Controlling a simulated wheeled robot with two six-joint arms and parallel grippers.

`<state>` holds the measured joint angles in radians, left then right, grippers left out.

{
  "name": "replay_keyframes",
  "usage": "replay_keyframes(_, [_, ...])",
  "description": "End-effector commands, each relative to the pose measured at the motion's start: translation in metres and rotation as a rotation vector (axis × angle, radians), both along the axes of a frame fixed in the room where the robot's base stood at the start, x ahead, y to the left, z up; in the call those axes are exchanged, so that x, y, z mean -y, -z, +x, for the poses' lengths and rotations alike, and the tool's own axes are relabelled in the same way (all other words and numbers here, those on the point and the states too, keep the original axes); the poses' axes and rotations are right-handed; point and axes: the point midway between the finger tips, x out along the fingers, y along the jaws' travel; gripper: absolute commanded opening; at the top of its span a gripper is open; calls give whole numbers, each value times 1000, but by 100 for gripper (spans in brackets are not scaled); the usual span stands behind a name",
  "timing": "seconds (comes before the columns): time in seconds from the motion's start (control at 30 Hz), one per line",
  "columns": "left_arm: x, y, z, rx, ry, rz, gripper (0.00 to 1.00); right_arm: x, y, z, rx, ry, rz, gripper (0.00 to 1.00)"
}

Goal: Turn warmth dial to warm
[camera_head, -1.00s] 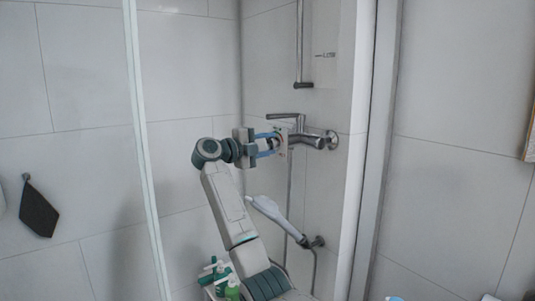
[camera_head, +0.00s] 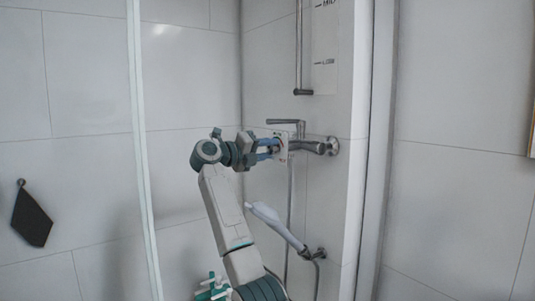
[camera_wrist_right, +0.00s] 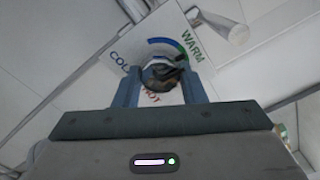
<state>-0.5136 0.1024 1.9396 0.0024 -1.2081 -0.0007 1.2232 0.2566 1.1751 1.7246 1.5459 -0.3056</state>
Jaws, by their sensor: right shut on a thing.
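The warmth dial (camera_wrist_right: 160,76) is a dark round knob on a white plate (camera_wrist_right: 125,50) marked COLD, WARM and HOT, with a blue-to-green arc above the knob. My right gripper (camera_wrist_right: 160,88) is shut on the dial, one finger on each side, in the right wrist view. In the head view the right gripper (camera_head: 276,149) reaches from the left to the plate in front of the chrome shower mixer. The fingers partly hide the dial and lettering. I cannot tell which mark the dial points to. My left gripper is not in view.
The chrome mixer (camera_head: 312,147) with its lever (camera_head: 285,121) is on the wall just right of the gripper. A white hand shower (camera_head: 272,222) hangs below, beside my arm. A glass edge (camera_head: 143,150) stands left of my arm. A dark cloth (camera_head: 31,218) hangs far left.

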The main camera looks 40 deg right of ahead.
Motion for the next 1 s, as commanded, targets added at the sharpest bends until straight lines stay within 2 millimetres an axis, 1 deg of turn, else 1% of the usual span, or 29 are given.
replay_keyframes(0.03, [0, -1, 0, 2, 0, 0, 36, 0, 3, 0, 1, 2, 4, 14])
replay_keyframes(0.43, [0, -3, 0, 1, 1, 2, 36, -1, 3, 0, 5, 2, 4, 14])
replay_keyframes(0.47, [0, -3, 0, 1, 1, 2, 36, -1, 3, 0, 5, 2, 4, 41])
replay_keyframes(0.5, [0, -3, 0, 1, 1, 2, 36, -1, 3, 0, 5, 2, 3, 49])
replay_keyframes(0.57, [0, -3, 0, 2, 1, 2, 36, 0, 2, 0, 5, 2, 3, 59])
replay_keyframes(0.87, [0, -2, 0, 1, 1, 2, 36, -2, 1, 0, 7, 0, 1, 59])
replay_keyframes(0.97, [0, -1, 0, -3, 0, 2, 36, -10, 2, 2, 8, -3, 2, 59])
replay_keyframes(1.0, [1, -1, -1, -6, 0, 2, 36, -16, 2, 3, 8, -3, 2, 59])
